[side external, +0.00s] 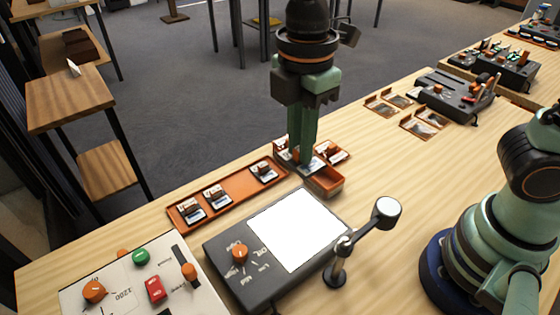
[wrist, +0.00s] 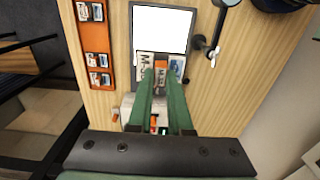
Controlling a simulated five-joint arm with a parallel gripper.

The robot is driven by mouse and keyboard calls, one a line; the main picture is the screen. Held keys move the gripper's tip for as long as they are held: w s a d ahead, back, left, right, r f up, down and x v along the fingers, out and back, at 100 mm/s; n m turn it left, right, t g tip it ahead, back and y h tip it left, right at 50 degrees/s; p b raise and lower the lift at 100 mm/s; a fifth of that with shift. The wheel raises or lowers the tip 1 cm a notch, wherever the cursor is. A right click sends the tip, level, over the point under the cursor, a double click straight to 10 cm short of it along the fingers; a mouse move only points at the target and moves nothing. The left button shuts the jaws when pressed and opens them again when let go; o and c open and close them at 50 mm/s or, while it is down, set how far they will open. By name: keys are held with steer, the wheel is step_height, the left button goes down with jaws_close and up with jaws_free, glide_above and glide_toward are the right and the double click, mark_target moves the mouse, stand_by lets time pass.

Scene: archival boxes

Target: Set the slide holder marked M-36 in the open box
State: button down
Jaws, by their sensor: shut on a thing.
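In the wrist view my gripper (wrist: 160,76) is shut on a slide holder (wrist: 160,70) with an orange part. Its label seems to start with M, but I cannot read the number. The fingers hide much of the box's inside, and I cannot tell whether the held holder touches the box floor.
An orange tray (side external: 238,191) with three slide holders lies left of the box. A dark light panel (side external: 225,254) with a white screen and a magnifier (side external: 387,208) stand in front. A control panel (side external: 130,280) is at the lower left. Holders (side external: 420,124) and dark equipment (side external: 452,97) sit farther right.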

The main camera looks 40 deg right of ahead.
step_height(320, 180, up, 2)
steer(key=shift+r, duration=0.1)
steer(key=shift+w+d, duration=0.2)
steer(key=shift+w+d+f, duration=1.1)
steer(key=shift+d+f, duration=1.2)
steer(key=shift+f, duration=0.75)
steer(key=shift+w+d+f, duration=1.1)
steer(key=shift+d+f, duration=1.25)
steer(key=shift+f, duration=0.75)
steer(key=shift+w+d+f, duration=1.1)
steer(key=shift+d+f, duration=1.2)
steer(key=shift+f, duration=0.75)
steer(key=shift+f, duration=0.9)
steer(key=shift+f, duration=0.8)
